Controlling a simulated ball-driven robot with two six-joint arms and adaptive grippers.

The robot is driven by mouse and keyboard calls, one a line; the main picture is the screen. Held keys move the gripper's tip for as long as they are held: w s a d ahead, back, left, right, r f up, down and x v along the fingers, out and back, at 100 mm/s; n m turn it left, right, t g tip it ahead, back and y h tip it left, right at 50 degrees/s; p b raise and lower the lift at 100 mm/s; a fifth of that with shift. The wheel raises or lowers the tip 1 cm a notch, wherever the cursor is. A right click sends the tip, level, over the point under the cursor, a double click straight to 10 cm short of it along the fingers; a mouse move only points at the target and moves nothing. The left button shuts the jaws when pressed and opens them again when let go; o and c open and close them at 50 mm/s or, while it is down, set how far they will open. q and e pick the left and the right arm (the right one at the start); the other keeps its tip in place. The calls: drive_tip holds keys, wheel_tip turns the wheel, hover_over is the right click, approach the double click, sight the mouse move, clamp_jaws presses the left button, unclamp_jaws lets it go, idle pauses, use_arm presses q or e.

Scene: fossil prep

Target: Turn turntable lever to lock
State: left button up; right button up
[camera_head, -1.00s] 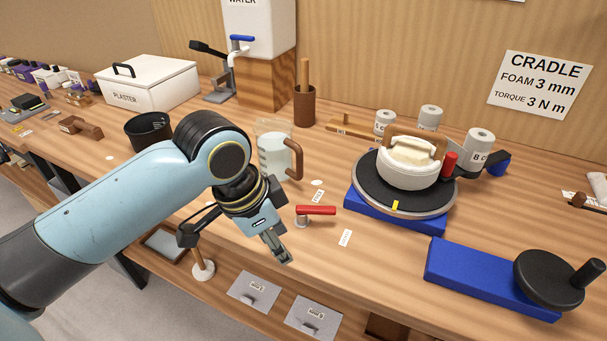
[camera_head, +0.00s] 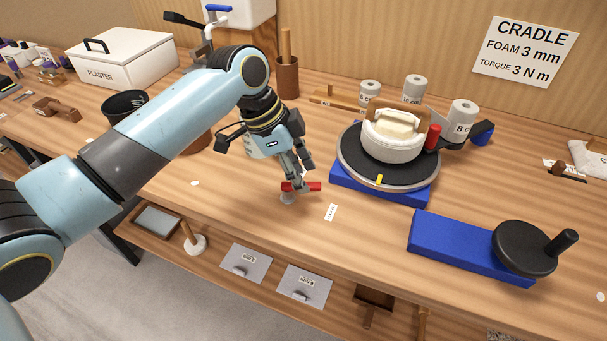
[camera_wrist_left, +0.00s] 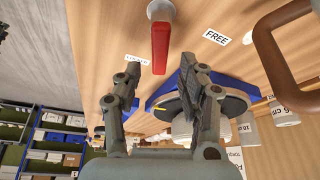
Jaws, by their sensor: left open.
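The red turntable lever (camera_head: 314,187) sits on a grey round pivot on the bench, left of the turntable (camera_head: 388,178), and its handle points right. My left gripper (camera_head: 299,182) is open, with its fingers over the lever handle. In the left wrist view the red handle (camera_wrist_left: 161,48) lies in line with the gap between the open fingertips (camera_wrist_left: 161,75). I cannot tell whether they touch it. My right gripper is not in view.
The turntable carries a white cradle block (camera_head: 392,140) on its blue base (camera_head: 350,189). A blue block with a black crank wheel (camera_head: 524,246) is at the right. A mug handle (camera_wrist_left: 275,45) is close to the gripper. The bench front near the lever is clear.

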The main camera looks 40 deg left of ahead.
use_arm(q)
drive_tip(key=shift+x, duration=0.9)
clamp_jaws()
drive_tip(key=shift+s+r, duration=0.1)
drive_tip(key=shift+s+d+m+g+p, duration=0.2)
drive_tip(key=shift+m+g+p, duration=0.2)
drive_tip(key=shift+m, duration=0.7)
drive_tip(key=m, duration=0.2)
drive_tip(key=shift+s+m+g+h, duration=0.3)
drive_tip(key=shift+g+h, duration=0.1)
